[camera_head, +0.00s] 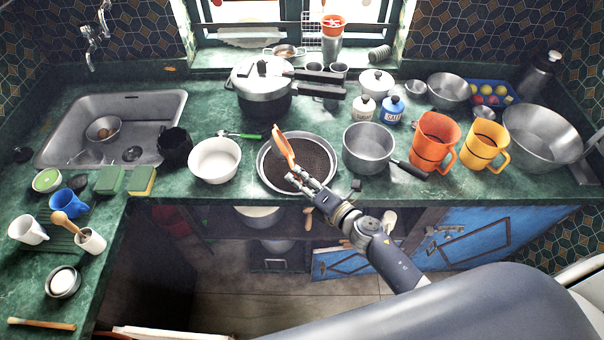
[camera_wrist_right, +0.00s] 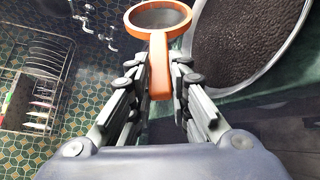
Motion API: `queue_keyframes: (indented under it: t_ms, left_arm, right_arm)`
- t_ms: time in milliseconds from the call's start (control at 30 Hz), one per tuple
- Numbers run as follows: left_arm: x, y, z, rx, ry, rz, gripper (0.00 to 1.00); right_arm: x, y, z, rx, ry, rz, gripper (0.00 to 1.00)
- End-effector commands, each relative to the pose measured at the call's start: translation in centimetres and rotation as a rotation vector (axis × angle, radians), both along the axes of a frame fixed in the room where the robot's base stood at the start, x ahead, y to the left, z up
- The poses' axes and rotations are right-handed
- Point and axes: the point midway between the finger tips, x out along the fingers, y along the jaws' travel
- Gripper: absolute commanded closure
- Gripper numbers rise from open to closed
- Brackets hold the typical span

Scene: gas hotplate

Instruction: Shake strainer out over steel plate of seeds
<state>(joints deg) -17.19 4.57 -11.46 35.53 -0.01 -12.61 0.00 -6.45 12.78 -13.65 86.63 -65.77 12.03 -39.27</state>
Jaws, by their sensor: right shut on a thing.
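An orange-rimmed strainer (camera_head: 285,147) is in my right gripper (camera_head: 305,180), which is shut on its orange handle. In the head view the strainer is tilted, its rim steeply angled over the upper left part of the steel plate. The right wrist view shows the handle (camera_wrist_right: 160,68) between the fingers and the mesh (camera_wrist_right: 158,15) ahead of them. The steel plate (camera_head: 263,174) lies on the green counter, filled with dark seeds (camera_head: 312,158); it also shows in the right wrist view (camera_wrist_right: 197,20). I cannot see seeds in the strainer. My left gripper is out of view.
A white bowl (camera_head: 214,160) stands left of the plate and a steel pot (camera_head: 369,147) right of it. A pressure cooker (camera_head: 262,90) stands behind. Orange (camera_head: 434,140) and yellow (camera_head: 484,144) mugs are farther right. A sink (camera_head: 112,105) is at left.

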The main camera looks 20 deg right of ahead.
Motion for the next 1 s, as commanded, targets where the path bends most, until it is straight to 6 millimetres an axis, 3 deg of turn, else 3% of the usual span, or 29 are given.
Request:
queue_keyframes:
  t_ms: [800, 1000]
  left_arm:
    - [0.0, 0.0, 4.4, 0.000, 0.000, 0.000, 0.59]
    - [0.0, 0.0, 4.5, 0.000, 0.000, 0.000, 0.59]
  right_arm:
    - [-0.1, 1.4, -0.3, -0.370, -0.028, 0.001, 1.00]
    - [0.0, 1.6, -0.6, -0.473, -0.040, 0.006, 1.00]
